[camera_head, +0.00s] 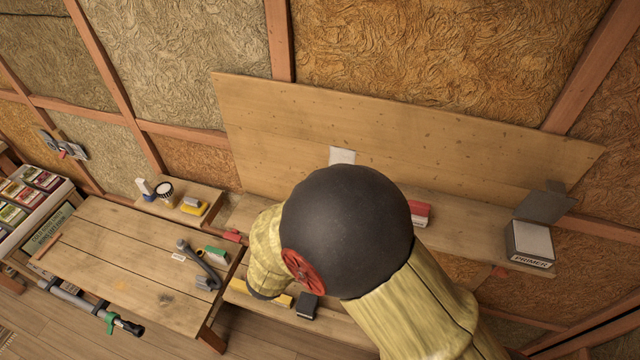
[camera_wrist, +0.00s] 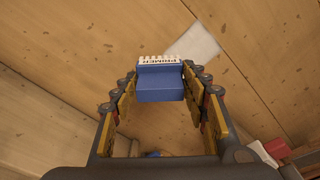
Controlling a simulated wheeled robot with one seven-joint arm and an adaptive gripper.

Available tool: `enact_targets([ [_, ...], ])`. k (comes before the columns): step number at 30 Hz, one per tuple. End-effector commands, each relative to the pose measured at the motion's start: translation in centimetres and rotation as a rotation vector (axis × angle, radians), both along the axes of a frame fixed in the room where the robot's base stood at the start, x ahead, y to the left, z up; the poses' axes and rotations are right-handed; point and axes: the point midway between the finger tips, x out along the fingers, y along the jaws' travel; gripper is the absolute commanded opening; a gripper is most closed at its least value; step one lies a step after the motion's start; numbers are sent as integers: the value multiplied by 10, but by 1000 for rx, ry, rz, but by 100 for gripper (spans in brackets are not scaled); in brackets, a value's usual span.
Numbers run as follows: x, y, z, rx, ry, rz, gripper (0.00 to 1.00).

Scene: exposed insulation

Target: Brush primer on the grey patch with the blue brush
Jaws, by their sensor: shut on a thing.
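The blue brush (camera_wrist: 160,84) is between the fingertips of my gripper (camera_wrist: 160,78) in the wrist view, its pale bristle end and a "PRIMER" label pointing away from me. My gripper is shut on it. A light grey patch (camera_wrist: 196,44) lies on the wooden board just beyond the brush, up and to the right. The bristles are close to its lower left edge; I cannot tell whether they touch it. The patch also shows in the head view (camera_head: 342,156), above my arm's dark joint. My gripper and the brush are hidden behind my arm there.
A box marked PRIMER (camera_head: 530,243) stands on the right of the ledge, with a grey panel (camera_head: 543,206) behind it. A red and white block (camera_head: 419,212) sits right of my arm. The wooden bench (camera_head: 130,262) at left holds a grey curved tool (camera_head: 200,264).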

Motion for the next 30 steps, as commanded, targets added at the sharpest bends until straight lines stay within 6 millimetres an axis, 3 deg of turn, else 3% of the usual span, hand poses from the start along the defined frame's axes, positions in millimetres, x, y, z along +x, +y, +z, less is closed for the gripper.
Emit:
enact_targets([
  [6, -12, 4, 1, 0, -2, 0, 25],
  [18, -15, 5, 1, 0, -1, 1, 25],
  [30, -40, 14, 1, -1, -1, 0, 25],
])
